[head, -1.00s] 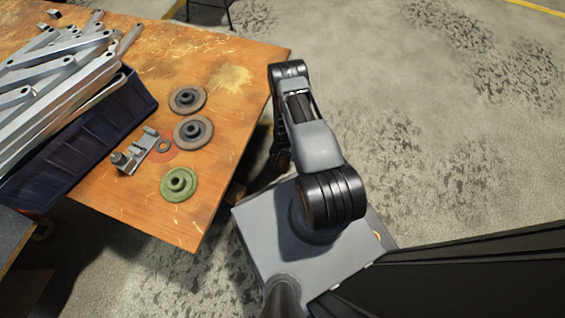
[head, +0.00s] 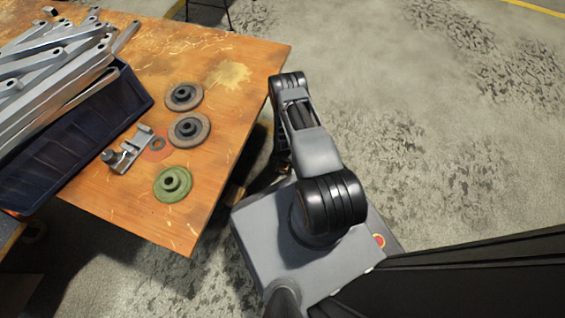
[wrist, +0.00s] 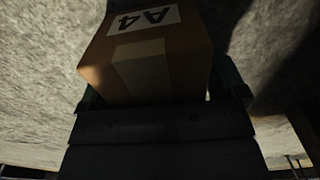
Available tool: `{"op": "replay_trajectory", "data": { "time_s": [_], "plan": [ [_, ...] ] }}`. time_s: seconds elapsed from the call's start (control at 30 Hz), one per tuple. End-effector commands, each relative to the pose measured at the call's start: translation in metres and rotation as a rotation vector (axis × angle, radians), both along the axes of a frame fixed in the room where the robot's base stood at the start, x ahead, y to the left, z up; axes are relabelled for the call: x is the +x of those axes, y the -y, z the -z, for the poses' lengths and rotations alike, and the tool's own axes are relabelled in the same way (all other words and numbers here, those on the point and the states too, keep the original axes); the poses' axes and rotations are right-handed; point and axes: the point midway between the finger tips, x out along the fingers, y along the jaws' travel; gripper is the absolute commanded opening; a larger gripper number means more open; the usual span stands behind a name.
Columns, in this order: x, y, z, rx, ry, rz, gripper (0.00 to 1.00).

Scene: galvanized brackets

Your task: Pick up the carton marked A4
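The carton marked A4 (wrist: 146,66) is a brown box with a white label and a strip of lighter tape. It fills the upper middle of the wrist view, and its label reads upside down. My gripper (wrist: 164,88) is dark, with one finger along each side of the carton. It looks shut on the carton, though a small bright gap shows at the lower right by the right finger. The finger contact is in deep shadow. Neither my gripper nor the carton shows in the head view.
A wooden table (head: 228,75) stands at the left. On it are a dark blue bin (head: 95,125) with long metal bars, a metal bracket (head: 128,148), two dark flanged discs (head: 188,129) and a green one (head: 173,184). The concrete floor (head: 430,130) at the right is clear.

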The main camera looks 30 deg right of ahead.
Motion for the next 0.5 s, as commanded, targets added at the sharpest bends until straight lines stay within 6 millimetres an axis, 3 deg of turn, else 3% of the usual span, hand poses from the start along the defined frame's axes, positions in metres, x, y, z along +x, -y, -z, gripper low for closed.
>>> {"op": "replay_trajectory", "data": {
  "time_s": [0.07,0.5],
  "plan": [
    [0.0000,0.0000,-0.0001,0.000,0.000,0.000,0.83],
    [-0.0001,-0.0001,-0.0001,0.000,0.000,0.000,0.41]
  ]
}}
